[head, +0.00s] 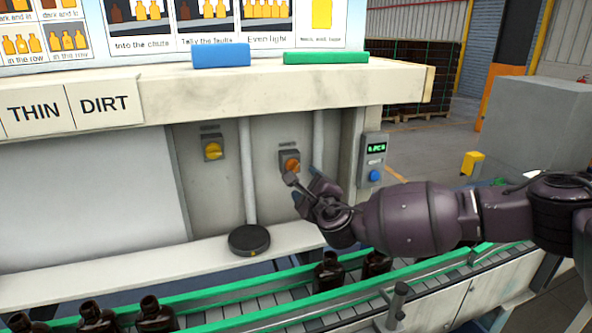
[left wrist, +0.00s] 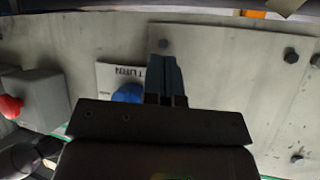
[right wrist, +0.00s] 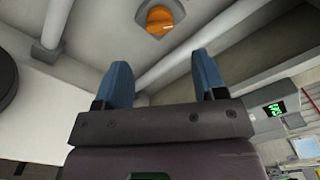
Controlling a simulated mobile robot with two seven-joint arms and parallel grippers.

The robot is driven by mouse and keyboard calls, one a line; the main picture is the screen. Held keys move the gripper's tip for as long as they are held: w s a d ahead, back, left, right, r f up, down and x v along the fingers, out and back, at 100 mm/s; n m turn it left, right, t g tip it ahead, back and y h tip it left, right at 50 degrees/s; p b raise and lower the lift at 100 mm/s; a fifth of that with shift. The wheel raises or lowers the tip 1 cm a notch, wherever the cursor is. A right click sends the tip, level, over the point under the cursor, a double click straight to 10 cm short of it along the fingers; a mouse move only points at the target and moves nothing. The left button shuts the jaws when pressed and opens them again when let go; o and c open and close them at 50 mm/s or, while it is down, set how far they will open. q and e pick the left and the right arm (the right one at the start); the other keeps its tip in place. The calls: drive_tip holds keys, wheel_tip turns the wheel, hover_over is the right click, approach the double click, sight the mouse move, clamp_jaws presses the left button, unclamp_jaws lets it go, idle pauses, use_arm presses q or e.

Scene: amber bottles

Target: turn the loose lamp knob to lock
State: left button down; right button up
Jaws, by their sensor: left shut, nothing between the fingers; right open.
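Two lamp knobs sit on grey plates on the panel under the shelf: a yellow knob (head: 212,151) and, to its right, an orange knob (head: 291,165). I cannot tell which is loose. My right gripper (head: 306,190) is open and empty, just below and right of the orange knob. In the right wrist view the orange knob (right wrist: 160,19) lies beyond the open fingertips (right wrist: 163,70), apart from them. My left gripper (left wrist: 165,62) is shut and empty in the left wrist view, beside a blue knob (left wrist: 128,93) by a label reading TURN. It is outside the head view.
A conveyor (head: 270,300) with green rails and several amber bottles (head: 328,271) runs below. A black round puck (head: 249,240) lies on the ledge. A display box (head: 372,160) with a blue button is right of the knobs. A red button (left wrist: 11,106) shows in the left wrist view.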

sight(295, 169)
drive_tip(key=shift+p+x, duration=0.4)
drive_tip(key=shift+x, duration=3.9)
drive_tip(key=c, duration=0.9)
drive_tip(key=shift+f, duration=0.1)
drive_tip(key=m+b, duration=0.1)
drive_tip(key=m, duration=0.3)
drive_tip(key=shift+m, duration=0.4)
drive_tip(key=m+b, duration=0.1)
drive_tip(key=m, duration=0.5)
